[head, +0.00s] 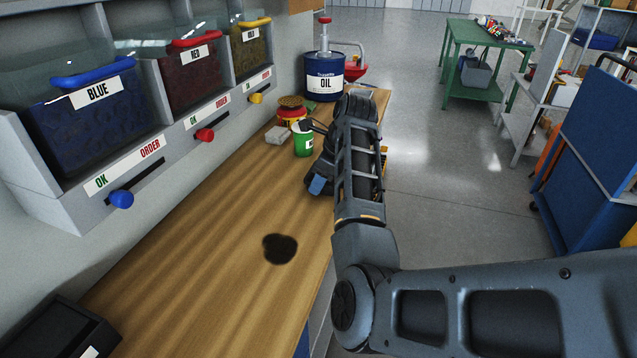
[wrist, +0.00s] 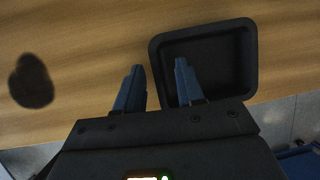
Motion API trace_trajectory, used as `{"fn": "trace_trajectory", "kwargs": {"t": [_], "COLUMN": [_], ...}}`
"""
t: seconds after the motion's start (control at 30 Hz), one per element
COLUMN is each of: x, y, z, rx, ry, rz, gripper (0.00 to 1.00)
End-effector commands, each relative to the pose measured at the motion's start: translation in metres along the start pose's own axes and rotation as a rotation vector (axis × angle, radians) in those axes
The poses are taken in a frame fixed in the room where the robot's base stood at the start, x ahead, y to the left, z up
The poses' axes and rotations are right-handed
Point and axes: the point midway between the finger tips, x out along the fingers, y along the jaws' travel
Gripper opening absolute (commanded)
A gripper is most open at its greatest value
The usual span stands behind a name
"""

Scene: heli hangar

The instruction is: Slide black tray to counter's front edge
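The black tray (wrist: 230,69) is a shallow rectangle with rounded corners and a raised rim, lying on the wooden counter (head: 225,225). In the wrist view its near right corner is close to the counter's front edge. My gripper (wrist: 158,68) points at the tray's left side with its two blue fingers apart and nothing held. One finger is left of the tray's left rim and the other overlaps the tray, so the rim shows between them. Whether they touch it I cannot tell. In the head view my arm hides most or all of the tray.
A green can (head: 303,143), a red and yellow container (head: 291,115) and a small grey block (head: 277,135) stand near my gripper. A blue oil drum (head: 324,78) is behind. A dark stain (head: 280,248) marks the clear counter. A black bin (head: 55,335) sits front left.

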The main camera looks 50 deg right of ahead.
Motion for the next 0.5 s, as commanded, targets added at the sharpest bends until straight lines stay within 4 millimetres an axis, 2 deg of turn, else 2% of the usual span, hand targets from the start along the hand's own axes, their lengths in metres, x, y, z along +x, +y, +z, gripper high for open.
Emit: {"fn": "trace_trajectory", "kwargs": {"t": [0.3,0.5], "x": [-0.051,-0.065], "y": [-0.001,0.000], "z": [0.000,0.000], "rx": [0.001,0.000], "ry": [-0.002,-0.001], "rz": [-0.004,-0.001], "gripper": [0.38,0.38]}}
